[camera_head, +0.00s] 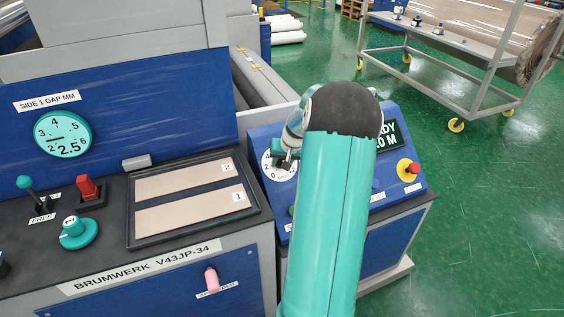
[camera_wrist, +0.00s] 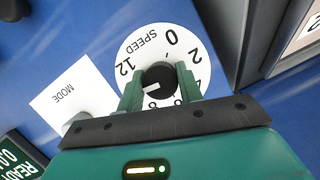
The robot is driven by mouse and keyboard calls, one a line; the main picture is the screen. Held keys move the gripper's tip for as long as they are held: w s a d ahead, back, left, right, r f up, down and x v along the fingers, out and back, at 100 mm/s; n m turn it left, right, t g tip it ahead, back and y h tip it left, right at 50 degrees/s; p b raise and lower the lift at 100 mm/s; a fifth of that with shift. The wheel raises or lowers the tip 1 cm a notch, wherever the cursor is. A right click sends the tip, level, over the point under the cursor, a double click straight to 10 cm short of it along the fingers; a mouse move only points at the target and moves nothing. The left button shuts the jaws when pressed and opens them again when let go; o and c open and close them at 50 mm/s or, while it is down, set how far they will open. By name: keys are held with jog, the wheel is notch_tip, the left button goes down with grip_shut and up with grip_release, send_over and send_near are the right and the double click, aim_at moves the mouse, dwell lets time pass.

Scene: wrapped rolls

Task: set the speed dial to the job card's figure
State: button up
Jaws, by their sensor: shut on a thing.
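The speed dial (camera_wrist: 140,48) is a white disc marked SPEED with figures from 0 to 12, on a blue panel. My gripper (camera_wrist: 160,85) is shut on its black knob (camera_wrist: 159,76), with one green finger on each side. The knob's white pointer aims down-left in the wrist view, towards the part between 8 and 12 that my left finger covers. In the head view, the dial (camera_head: 268,168) shows partly behind my gripper (camera_head: 287,161). I cannot make out a job card in either view.
A MODE label (camera_wrist: 68,97) and a READY display (camera_wrist: 14,158) lie beside the dial. A red button on a yellow base (camera_head: 411,169) sits further right. The left console has a round gap gauge (camera_head: 63,135), a red switch (camera_head: 88,189) and a teal knob (camera_head: 77,234).

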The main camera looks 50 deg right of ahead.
jog(key=m+t, duration=0.1)
jog(key=m, duration=0.2)
jog(key=shift+y, duration=0.3)
jog(key=shift+m+t, duration=0.5)
jog(key=shift+m, duration=1.4)
jog(key=o, duration=1)
jog(key=v, duration=1.4)
jog(key=shift+d, duration=0.25)
